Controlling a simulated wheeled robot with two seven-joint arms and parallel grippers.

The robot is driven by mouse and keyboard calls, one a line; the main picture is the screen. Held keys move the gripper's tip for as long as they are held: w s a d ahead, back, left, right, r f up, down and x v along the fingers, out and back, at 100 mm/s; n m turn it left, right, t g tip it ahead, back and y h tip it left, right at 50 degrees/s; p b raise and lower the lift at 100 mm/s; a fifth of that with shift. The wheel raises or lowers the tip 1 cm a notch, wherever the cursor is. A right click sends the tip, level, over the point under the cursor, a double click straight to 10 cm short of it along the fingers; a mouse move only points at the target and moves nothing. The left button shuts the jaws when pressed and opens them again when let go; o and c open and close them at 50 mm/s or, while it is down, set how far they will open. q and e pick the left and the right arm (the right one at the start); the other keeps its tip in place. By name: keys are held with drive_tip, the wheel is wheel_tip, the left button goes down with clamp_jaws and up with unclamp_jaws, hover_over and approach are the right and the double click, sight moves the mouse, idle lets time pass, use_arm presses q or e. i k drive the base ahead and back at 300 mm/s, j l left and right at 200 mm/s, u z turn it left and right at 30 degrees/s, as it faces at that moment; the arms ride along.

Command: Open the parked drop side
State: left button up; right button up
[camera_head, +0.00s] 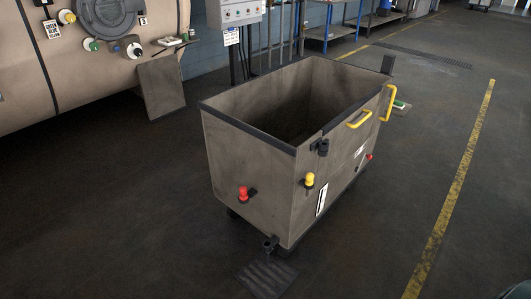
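A grey-brown wheeled cart (247,160) with an empty-looking open top stands in the middle of the head view. Its right-hand long side (335,170) is upright and looks closed, with a yellow handle (359,119) near the top and a dark latch (322,147) at the rim. A yellow knob (309,180) and a small red knob (369,156) sit lower on that side. A red knob (243,193) is on the near end. A second yellow handle (389,103) is at the far corner. Neither gripper shows; the cart's inside bottom is dark.
A large cylindrical machine (90,60) stands at the left, with a flat panel (161,87) beside it. A control box (235,12) and blue shelving (335,25) are behind. A ribbed dark plate (266,279) lies before the cart. Open floor and a yellow line (452,185) are at right.

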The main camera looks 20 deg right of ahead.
sight(344, 134)
drive_tip(key=z, duration=1.4)
drive_tip(key=i+l+z, duration=0.3)
drive_tip(key=i, duration=0.75)
drive_tip(key=i+j+z, duration=0.1)
drive_tip(key=i+z, duration=0.2)
drive_tip(key=i, duration=0.75)
